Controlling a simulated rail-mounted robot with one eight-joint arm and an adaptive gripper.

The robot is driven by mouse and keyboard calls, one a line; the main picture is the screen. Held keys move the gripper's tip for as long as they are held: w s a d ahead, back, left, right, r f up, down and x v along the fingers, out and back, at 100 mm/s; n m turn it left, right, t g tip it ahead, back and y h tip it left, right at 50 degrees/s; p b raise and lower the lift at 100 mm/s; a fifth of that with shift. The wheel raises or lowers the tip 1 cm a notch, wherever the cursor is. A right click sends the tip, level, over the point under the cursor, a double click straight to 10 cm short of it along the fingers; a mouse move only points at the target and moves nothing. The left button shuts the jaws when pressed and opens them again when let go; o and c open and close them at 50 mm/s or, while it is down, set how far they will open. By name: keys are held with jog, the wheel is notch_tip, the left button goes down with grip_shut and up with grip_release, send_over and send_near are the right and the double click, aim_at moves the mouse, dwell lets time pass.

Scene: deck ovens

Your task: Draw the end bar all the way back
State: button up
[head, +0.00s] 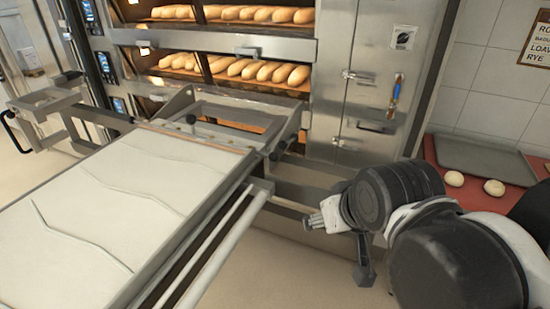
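The loader (120,215) has a pale canvas bed and stands in front of the deck ovens. A thin brown strip (200,137) crosses the canvas end nearest the ovens. A pale round bar (222,243) runs along the loader's right side, and its near end leaves the frame. I cannot tell for sure which of these is the end bar. My gripper (345,245) is at the right of the loader, low in front of the oven, apart from the pale bar. Its fingers are partly hidden by my dark wrist, and nothing is visibly held.
Baguettes (235,68) lie on two lit oven decks. A red counter (435,155) carries a dark tray (485,158) and two dough balls (473,184). Floor shows between loader and arm.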

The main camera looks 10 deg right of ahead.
jog(key=m, duration=0.1)
jog(key=m+t+y+b, duration=0.6)
jog(key=m+y+b, duration=0.7)
jog(key=m, duration=1.6)
send_near(274, 158)
jog(key=shift+h, duration=0.6)
jog(key=x, duration=0.3)
jog(key=b+x, duration=0.1)
jog(key=x, duration=0.7)
jog(key=shift+w+d+f+b, duration=0.1)
jog(key=shift+w+d+b, duration=0.15)
jog(key=shift+d+b, duration=0.1)
grip_shut()
